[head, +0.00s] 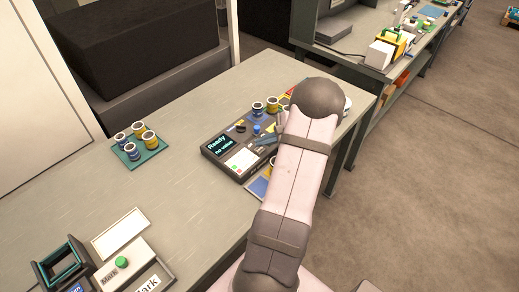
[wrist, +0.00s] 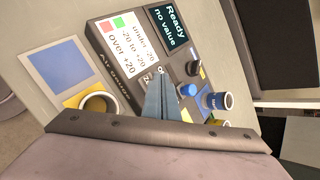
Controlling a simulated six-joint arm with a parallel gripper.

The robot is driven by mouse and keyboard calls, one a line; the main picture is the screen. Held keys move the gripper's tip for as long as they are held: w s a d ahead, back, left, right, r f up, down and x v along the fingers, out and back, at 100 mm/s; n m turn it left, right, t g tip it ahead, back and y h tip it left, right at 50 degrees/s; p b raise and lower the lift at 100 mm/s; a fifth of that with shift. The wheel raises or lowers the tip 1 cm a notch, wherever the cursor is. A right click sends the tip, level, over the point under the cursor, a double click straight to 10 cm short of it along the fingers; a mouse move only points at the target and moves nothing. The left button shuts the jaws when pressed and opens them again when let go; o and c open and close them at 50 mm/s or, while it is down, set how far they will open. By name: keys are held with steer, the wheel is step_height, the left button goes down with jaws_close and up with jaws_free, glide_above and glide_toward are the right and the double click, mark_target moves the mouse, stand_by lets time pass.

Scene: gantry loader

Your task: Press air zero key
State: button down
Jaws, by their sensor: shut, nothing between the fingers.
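The air gauge (head: 209,154) is a dark box on the grey bench, with a lit display (head: 219,144) reading "Ready, no value". In the wrist view the air gauge (wrist: 113,76) has a white panel (wrist: 124,44) with range text and red and green squares. My gripper (wrist: 159,80) is shut and empty, its blue-grey fingertips over the gauge's top beside small white lettering. The fingers cover part of that lettering, and I cannot make out the zero key or tell whether they touch it. In the head view my gripper (head: 266,138) is partly hidden by my arm.
A dark knob (wrist: 192,68), a blue knob (wrist: 187,90) and a blue ring (wrist: 217,101) are close right of the fingers. A yellow ring (wrist: 98,103) is at left. A green tray (head: 151,158) with several rings stands left on the bench; bare bench lies between.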

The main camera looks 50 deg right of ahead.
mark_target(263, 151)
steer(key=shift+f+b, duration=0.25)
steer(key=shift+b, duration=0.05)
stand_by(0.4)
steer(key=shift+f, duration=0.2)
steer(key=shift+f+b, duration=0.4)
steer(key=shift+b, duration=0.25)
stand_by(0.5)
steer(key=shift+r, duration=0.15)
stand_by(0.3)
steer(key=shift+r+p, duration=0.5)
steer(key=shift+r, duration=0.2)
steer(key=shift+r+p, duration=1.65)
steer(key=shift+r, duration=0.85)
